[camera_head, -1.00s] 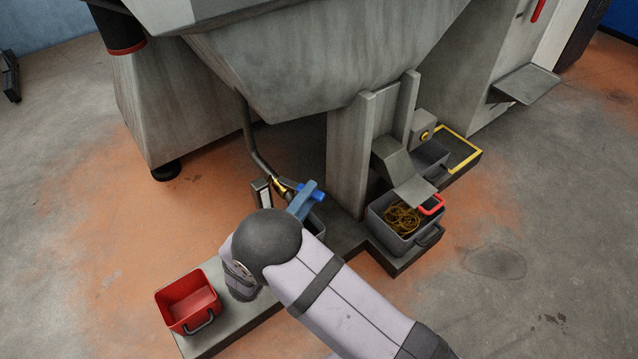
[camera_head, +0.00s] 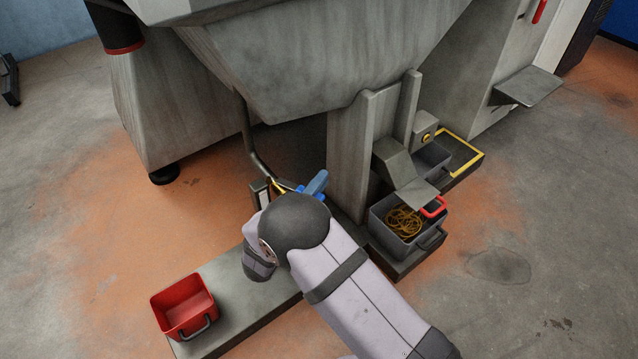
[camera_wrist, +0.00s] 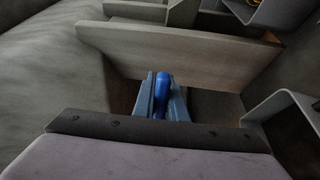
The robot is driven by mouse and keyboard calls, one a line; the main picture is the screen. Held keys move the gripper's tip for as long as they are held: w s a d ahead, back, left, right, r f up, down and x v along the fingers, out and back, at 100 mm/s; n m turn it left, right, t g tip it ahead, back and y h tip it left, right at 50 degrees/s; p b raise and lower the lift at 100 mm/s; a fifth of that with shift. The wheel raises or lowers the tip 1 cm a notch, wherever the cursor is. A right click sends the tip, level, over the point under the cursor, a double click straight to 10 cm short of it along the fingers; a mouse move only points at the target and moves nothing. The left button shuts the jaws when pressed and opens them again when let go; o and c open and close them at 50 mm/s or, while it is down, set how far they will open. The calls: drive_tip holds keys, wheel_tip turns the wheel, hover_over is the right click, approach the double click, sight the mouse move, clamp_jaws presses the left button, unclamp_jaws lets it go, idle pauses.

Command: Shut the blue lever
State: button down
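The blue lever (camera_head: 303,190) is bright blue and sits by the bent pipe under the machine. My gripper (camera_head: 318,183) has grey-blue fingers and is at the lever, partly hidden behind my dark rounded wrist joint. In the wrist view, the blue lever (camera_wrist: 162,86) shows between the two fingers of my gripper (camera_wrist: 163,100), very close to both. I cannot tell whether the fingers press on it. The lever's pivot is mostly hidden.
A red bin (camera_head: 184,306) stands on the low plinth (camera_head: 240,310) at the left. A grey bin (camera_head: 408,223) with coiled brown strands and a red handle stands right of the upright concrete post (camera_head: 349,150). The machine's hopper (camera_head: 325,60) overhangs the lever.

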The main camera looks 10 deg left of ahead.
drive_tip(key=shift+w, duration=0.1)
drive_tip(key=w+n+y+b, duration=0.1)
drive_tip(key=n+y+b, duration=0.1)
drive_tip(key=y, duration=0.1)
drive_tip(key=w+a+n+y+b, duration=0.1)
drive_tip(key=w+n+y+b, duration=0.1)
drive_tip(key=y+b, duration=0.1)
drive_tip(key=w+n+y+b, duration=0.2)
drive_tip(key=y+b, duration=0.1)
drive_tip(key=y, duration=0.1)
drive_tip(key=shift+a+f+n+t, duration=0.3)
drive_tip(key=shift+a+n+t, duration=0.1)
drive_tip(key=shift+w+a+r+y+b, duration=0.1)
drive_tip(key=shift+y+b, duration=0.4)
drive_tip(key=shift+b, duration=0.2)
drive_tip(key=shift+w+r+n+b, duration=0.1)
drive_tip(key=shift+r+n+b, duration=0.15)
drive_tip(key=shift+b, duration=0.2)
drive_tip(key=c, duration=1.8)
unclamp_jaws()
drive_tip(key=shift+a, duration=0.1)
